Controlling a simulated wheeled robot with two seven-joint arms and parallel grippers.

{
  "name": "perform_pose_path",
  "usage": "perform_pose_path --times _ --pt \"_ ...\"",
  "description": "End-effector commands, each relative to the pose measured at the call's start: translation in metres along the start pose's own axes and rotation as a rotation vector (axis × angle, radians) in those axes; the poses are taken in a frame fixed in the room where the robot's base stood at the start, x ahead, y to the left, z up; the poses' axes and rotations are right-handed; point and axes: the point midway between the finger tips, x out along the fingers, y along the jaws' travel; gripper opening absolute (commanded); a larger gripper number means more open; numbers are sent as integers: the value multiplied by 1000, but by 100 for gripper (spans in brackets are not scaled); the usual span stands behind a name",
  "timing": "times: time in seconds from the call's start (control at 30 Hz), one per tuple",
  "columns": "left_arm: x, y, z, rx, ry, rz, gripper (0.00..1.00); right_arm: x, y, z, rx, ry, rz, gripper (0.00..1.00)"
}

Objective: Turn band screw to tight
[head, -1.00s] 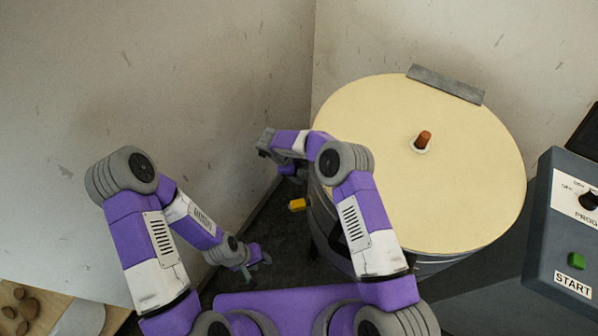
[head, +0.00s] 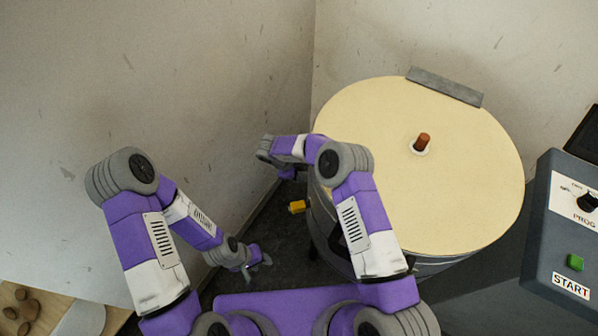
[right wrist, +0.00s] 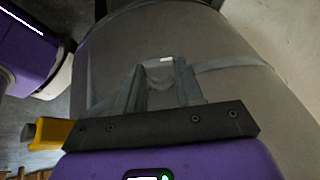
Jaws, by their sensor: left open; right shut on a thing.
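The drum stands at the right in the head view, with a round cream lid (head: 455,170) and a grey side. In the right wrist view a thin band (right wrist: 232,62) runs around the drum's grey side (right wrist: 115,55). My right gripper (right wrist: 160,72) is against that side, its fingers shut on a small part with a pale top (right wrist: 160,60), which I take to be the band screw. The fingers hide most of it, so how tight it is cannot be told. My left gripper (head: 262,260) is open and empty, low at the left, away from the drum.
A yellow part (head: 297,207) sits beside the drum; it also shows in the right wrist view (right wrist: 50,133). A control box (head: 570,225) stands at the right. Walls close in behind.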

Motion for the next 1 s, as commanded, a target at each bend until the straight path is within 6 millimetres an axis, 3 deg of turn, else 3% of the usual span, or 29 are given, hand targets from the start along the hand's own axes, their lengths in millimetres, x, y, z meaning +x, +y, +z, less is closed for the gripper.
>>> perform_pose_path --times 0.3,0.7,1.0 --pt "-12 5 0 0 0 0 43 -2 5 0 75 -2 -207 6" --pt "1 0 0 0 0 0 43 2 11 2 175 -2 -442 6" --pt "7 -2 0 0 0 0 43 2 12 1 208 -2 -512 6"
